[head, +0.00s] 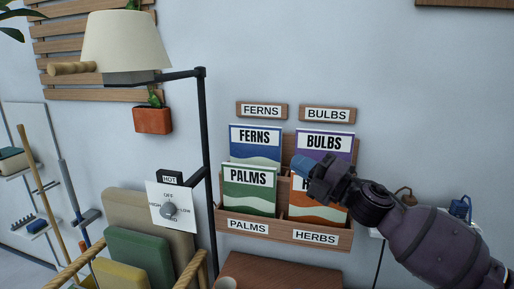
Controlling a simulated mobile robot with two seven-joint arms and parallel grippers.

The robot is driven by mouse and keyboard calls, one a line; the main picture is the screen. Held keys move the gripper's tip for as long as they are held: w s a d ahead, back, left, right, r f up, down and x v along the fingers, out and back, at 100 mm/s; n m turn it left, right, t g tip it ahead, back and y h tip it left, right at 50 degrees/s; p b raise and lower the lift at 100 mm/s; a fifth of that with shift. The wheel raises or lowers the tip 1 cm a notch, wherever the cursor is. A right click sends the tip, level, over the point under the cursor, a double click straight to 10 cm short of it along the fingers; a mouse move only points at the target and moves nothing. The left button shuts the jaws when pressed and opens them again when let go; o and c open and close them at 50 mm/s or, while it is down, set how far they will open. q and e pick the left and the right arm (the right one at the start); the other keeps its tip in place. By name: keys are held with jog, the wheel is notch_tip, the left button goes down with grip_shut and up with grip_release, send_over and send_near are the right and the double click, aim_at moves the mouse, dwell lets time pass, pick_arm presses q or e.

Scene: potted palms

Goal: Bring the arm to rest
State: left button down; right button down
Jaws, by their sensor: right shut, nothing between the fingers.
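My right gripper (303,167) is shut and empty, with its blue-tipped end pointing left in front of the wooden card rack (294,225). My right arm comes in from the lower right. The gripper covers part of the orange booklet (318,210) in the lower right pocket, so most of its title is hidden. Whether the gripper touches the booklets I cannot tell. The green PALMS booklet (248,192) is in the lower left pocket. The FERNS booklet (255,140) and BULBS booklet (324,142) stand behind in the upper row. My left gripper is not in view.
A lamp with a cream shade (125,42) and black post (206,160) stands left of the rack. Several padded boards (138,258) sit at the lower left. Blank wall (420,100) lies above my right arm.

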jog(key=s+d+f+m+t+h, duration=0.1)
jog(key=s+d+f+m+h, duration=0.25)
jog(key=f+m, duration=0.5)
jog(key=s+d+f+m+t+h, duration=0.25)
jog(key=s+f+m+h, duration=0.2)
jog(key=f+m, duration=0.35)
jog(key=s+d+f+m+h, duration=0.45)
jog(key=f+m, duration=0.25)
jog(key=f, duration=0.3)
jog(key=s+d+f+m+g+h, duration=0.2)
jog(key=s+d+f+m, duration=0.1)
jog(key=s+f, duration=0.5)
jog(key=s+d+f+m+g+h, duration=0.2)
jog(key=s+f, duration=0.7)
jog(key=s, duration=0.6)
jog(key=shift+s+d+f+m+g+h, duration=0.2)
jog(key=shift+d+f+m+g+h, duration=0.25)
jog(key=shift+d, duration=0.6)
jog(key=shift+r, duration=0.1)
